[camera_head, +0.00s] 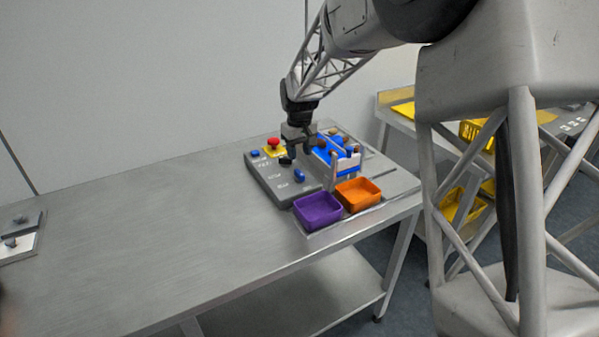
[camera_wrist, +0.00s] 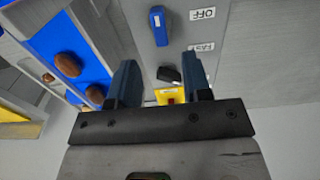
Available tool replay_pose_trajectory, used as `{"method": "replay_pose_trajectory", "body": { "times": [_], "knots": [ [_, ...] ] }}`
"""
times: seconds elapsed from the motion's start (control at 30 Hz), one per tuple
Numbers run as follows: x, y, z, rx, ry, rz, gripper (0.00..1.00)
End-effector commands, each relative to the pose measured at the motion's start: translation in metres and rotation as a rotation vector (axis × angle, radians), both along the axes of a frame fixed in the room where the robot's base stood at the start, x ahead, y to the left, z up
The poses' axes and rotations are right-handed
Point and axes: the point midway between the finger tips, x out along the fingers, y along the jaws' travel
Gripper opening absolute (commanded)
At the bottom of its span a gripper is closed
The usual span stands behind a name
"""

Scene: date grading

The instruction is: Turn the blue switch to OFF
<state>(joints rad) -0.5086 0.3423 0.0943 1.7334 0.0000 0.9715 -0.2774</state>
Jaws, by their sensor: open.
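The blue switch (camera_head: 299,175) is on the front part of the grey control panel (camera_head: 265,182). In the wrist view the blue switch (camera_wrist: 158,26) is a raised lever, long axis nearly upright in the picture, with an OFF label (camera_wrist: 203,14) to its right. My gripper (camera_head: 298,150) is above the panel, behind the blue switch. A black knob (camera_wrist: 168,75) shows between the fingers.
A red button (camera_head: 273,142) on a yellow base and a small blue button (camera_head: 255,154) are on the panel. A blue tray (camera_head: 325,152) with brown dates stands right of my gripper. Purple (camera_head: 318,210) and orange (camera_head: 357,195) bins stand in front. The table's left is mostly clear.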

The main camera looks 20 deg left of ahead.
Motion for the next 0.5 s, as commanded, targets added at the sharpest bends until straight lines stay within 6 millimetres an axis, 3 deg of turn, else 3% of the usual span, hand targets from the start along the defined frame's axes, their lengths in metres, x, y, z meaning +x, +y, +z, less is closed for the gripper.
{"method": "replay_pose_trajectory", "body": {
  "times": [0.27, 0.5],
  "knots": [
    [0.000, -0.001, -0.002, 0.000, 0.000, 0.000, 0.45],
    [-0.001, -0.001, -0.016, -0.001, 0.002, -0.001, 0.45]
  ]
}}
